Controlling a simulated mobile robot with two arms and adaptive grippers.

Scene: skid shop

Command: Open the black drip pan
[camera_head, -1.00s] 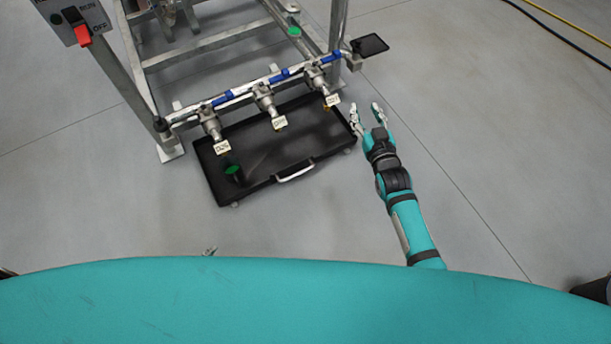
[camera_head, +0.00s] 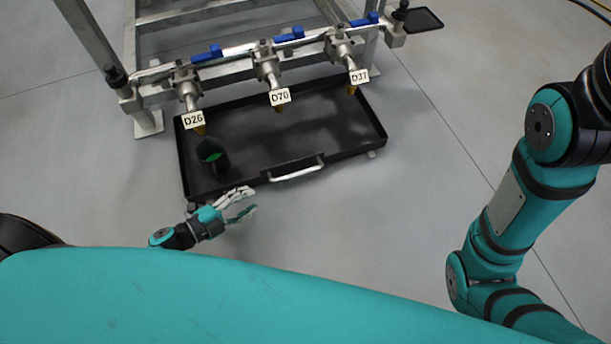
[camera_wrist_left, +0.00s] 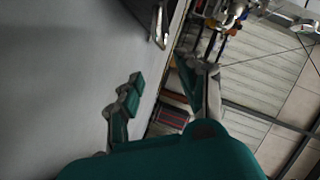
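The black drip pan (camera_head: 331,136) lies on the floor under the valve rail, with a silver handle (camera_head: 297,170) on its near side. A black cup with green inside (camera_head: 212,157) stands in its left part. My left gripper (camera_head: 253,200) is open and empty at the pan's near edge, left of the handle and apart from it. In the left wrist view its two fingers (camera_wrist_left: 165,92) are spread, and what looks like the pan's dark edge and handle (camera_wrist_left: 160,28) shows at the top. My right arm is at the right; its gripper is out of frame.
Three valves with blue levers and tags D26 (camera_head: 194,120), D70 (camera_head: 280,96) and D37 (camera_head: 359,76) hang over the pan's back from a metal frame (camera_head: 150,78). A small black tray (camera_head: 422,19) sits at the upper right. The floor in front (camera_head: 370,220) is clear.

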